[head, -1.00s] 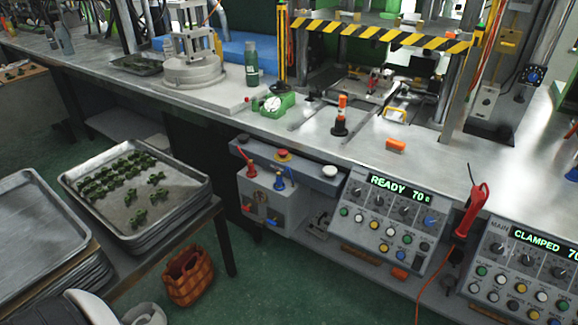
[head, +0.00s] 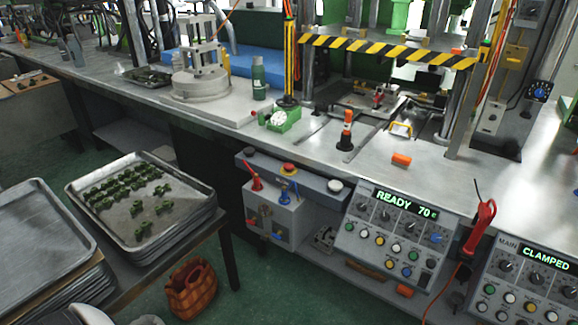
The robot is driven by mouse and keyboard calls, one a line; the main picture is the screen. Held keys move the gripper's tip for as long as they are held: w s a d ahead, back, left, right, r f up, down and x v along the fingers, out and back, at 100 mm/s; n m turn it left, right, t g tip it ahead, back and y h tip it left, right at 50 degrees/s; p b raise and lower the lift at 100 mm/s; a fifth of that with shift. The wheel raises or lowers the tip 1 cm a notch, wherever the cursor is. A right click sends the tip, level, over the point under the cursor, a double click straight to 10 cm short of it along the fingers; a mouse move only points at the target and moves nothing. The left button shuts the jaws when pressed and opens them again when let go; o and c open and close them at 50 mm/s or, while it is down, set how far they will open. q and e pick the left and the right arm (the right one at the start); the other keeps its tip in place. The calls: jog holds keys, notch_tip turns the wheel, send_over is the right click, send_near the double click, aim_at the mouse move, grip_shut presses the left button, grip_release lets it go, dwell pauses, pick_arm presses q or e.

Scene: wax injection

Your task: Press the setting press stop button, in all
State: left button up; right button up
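A control panel (head: 392,236) with a lit "READY 70" display and several coloured buttons stands below the bench edge. A second panel (head: 530,277), marked "MAIN" and "CLAMPED", is at the lower right, cut by the picture edge. The small labels are too small to read, so I cannot tell which button is the setting press stop. Neither gripper shows; a pale part of my body is at the bottom left.
The press with a yellow-black striped bar (head: 387,50) stands behind the panels. A red handheld tool (head: 481,222) hangs between them. Metal trays (head: 196,202) with green pieces and a woven basket (head: 192,290) are at left. Green floor lies open in front.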

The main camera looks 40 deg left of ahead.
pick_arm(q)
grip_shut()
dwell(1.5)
